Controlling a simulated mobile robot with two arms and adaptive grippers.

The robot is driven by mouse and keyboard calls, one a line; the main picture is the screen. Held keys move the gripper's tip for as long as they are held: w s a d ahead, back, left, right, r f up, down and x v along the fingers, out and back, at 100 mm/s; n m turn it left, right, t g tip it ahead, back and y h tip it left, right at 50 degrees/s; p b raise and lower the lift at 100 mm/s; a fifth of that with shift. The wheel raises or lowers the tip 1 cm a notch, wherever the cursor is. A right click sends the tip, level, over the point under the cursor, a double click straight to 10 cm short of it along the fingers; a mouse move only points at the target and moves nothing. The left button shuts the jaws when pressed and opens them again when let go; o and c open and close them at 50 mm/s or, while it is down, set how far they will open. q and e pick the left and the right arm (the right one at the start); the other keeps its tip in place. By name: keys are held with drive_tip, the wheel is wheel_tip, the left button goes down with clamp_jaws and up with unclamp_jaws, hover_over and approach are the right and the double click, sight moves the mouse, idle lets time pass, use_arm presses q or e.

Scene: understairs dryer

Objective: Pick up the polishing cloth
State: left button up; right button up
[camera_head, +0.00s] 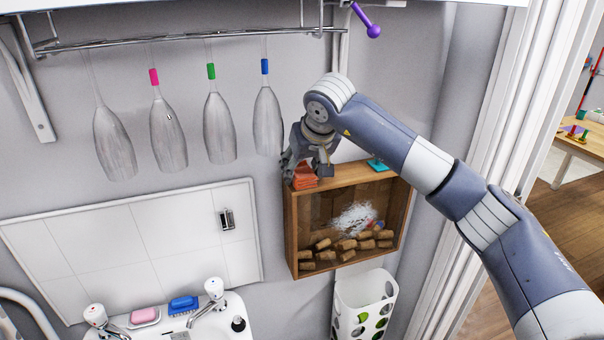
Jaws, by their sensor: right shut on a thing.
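The polishing cloth (304,182) appears to be the folded orange piece at the top left corner of the wooden box. My right gripper (306,171) points down over it, with a finger on either side, and is shut on it. The fingers hide part of the cloth. I cannot tell whether the cloth still touches the box top. My left gripper is not in view.
The wall-mounted wooden box (292,232) holds several corks. A teal item (377,164) lies on its top. Several upside-down glasses (220,130) hang from a rail to the left. A sink (215,330) and a white holder (345,300) are below.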

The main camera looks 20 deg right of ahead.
sight(300, 165)
drive_tip(key=shift+d+r+b, duration=0.1)
drive_tip(key=shift+r+b, duration=0.4)
drive_tip(key=shift+r, duration=0.2)
wheel_tip(300, 165, up, 2)
drive_tip(key=shift+s+b, duration=0.15)
drive_tip(key=shift+b, duration=0.4)
drive_tip(key=s+r+b, duration=0.1)
drive_tip(key=s+b, duration=0.4)
drive_tip(key=s, duration=1)
drive_tip(key=shift+s+r, duration=0.25)
drive_tip(key=shift+s, duration=0.15)
